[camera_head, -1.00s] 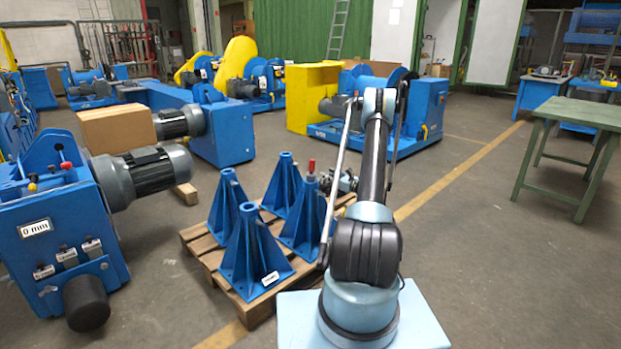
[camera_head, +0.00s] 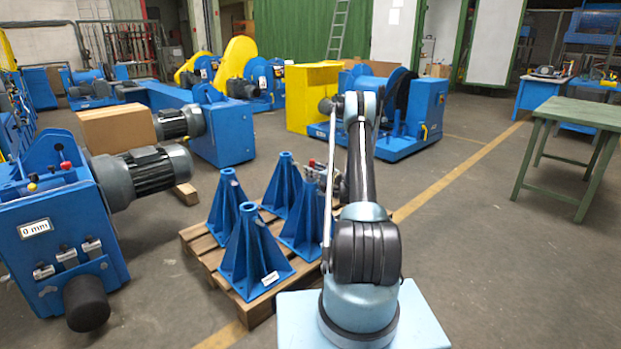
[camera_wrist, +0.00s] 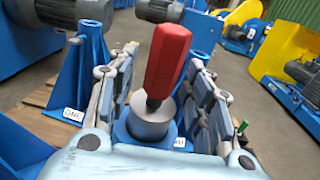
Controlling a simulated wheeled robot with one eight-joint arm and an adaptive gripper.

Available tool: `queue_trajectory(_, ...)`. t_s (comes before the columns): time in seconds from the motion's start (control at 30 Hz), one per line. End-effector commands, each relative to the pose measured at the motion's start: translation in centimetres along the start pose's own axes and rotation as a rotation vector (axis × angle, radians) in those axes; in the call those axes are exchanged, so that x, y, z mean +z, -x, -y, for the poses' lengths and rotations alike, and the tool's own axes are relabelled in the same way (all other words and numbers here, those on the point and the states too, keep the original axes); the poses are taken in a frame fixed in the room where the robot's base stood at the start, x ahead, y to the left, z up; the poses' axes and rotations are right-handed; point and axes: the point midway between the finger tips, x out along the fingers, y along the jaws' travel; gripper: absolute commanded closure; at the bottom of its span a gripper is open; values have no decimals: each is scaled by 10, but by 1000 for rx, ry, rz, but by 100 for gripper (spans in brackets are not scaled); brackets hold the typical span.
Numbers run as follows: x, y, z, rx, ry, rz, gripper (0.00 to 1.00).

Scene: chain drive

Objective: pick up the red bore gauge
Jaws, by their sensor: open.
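The red bore gauge (camera_wrist: 167,62) stands in the wrist view with its red handle up and slightly tilted, above a grey cylindrical part. It sits at the top of a blue stand (camera_wrist: 141,136). My gripper (camera_wrist: 162,75) is open, with one finger on each side of the gauge. I cannot tell whether either finger touches it. In the head view only a small red bit of the gauge (camera_head: 312,163) shows beside my gripper (camera_head: 323,172), over the rear right stand (camera_head: 304,225).
Several blue stands (camera_head: 251,255) share a wooden pallet (camera_head: 205,258). A blue machine with a grey motor (camera_head: 155,174) stands at left. A yellow and blue machine (camera_head: 420,112) is behind. A green table (camera_head: 585,115) is at right, with clear floor before it.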

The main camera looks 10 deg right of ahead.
Motion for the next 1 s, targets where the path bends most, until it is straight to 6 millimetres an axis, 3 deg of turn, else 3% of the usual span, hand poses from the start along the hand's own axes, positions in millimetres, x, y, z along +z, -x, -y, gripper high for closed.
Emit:
queue_trajectory(0.3, 0, -8, -1, 1, 0, 0, 56)
queue_trajectory(0.5, 0, -8, -1, 1, 0, 0, 100)
queue_trajectory(1.0, 6, -8, -1, 1, -1, 1, 100)
